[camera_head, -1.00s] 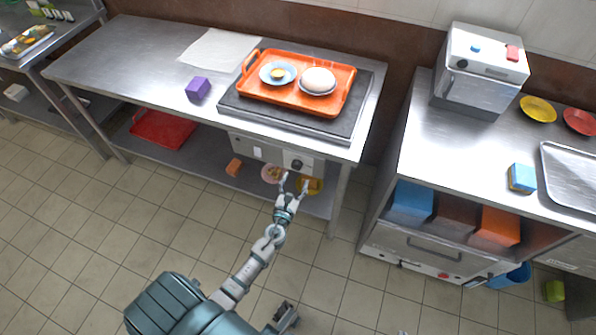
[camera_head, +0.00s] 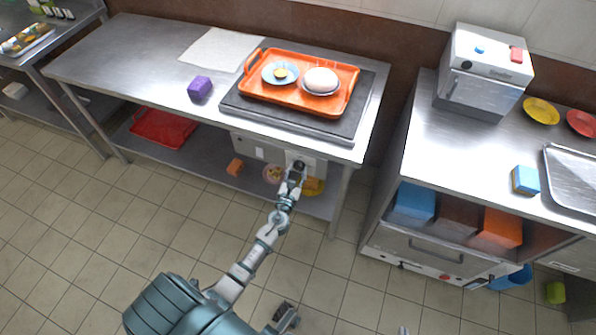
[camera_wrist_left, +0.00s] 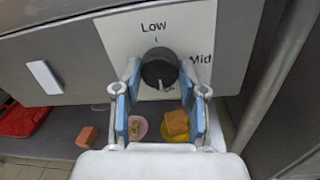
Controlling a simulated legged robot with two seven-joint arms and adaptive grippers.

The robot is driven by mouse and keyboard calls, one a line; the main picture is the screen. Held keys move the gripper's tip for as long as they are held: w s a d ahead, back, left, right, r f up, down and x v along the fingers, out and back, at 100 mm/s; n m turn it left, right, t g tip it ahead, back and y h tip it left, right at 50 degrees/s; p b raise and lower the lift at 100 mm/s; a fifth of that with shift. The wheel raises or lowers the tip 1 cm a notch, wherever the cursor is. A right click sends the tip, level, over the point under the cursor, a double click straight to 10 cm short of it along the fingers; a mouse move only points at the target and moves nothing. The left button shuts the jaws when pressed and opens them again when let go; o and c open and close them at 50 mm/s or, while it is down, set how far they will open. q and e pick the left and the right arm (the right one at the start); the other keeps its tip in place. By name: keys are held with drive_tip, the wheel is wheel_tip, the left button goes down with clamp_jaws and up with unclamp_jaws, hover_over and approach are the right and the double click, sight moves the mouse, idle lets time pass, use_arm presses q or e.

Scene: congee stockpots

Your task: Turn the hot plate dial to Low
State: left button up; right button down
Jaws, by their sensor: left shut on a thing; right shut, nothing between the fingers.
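The hot plate dial (camera_head: 299,166) is a dark round knob on the grey front panel under the hot plate (camera_head: 300,117). In the left wrist view the dial (camera_wrist_left: 160,68) sits on a white plate with "Low" above it and "Mid" to its right. A pale mark shows near the dial's lower edge. My left gripper (camera_head: 295,178) is at the panel with its blue-padded fingers on both sides of the dial, shut on it; the fingers also show in the left wrist view (camera_wrist_left: 160,88). Only a small tip of my right gripper (camera_head: 404,330) shows at the bottom edge.
An orange tray (camera_head: 340,105) with two dishes lies on the hot plate. A purple block (camera_head: 199,88) stands to its left. A table leg (camera_head: 340,205) stands right of the dial.

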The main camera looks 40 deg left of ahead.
use_arm(q)
drive_tip(key=shift+a+f, duration=0.15)
drive_tip(key=shift+a, duration=0.05)
drive_tip(key=shift+w+d, duration=0.15)
drive_tip(key=shift+d, duration=0.2)
use_arm(e)
drive_tip(key=shift+a, duration=0.2)
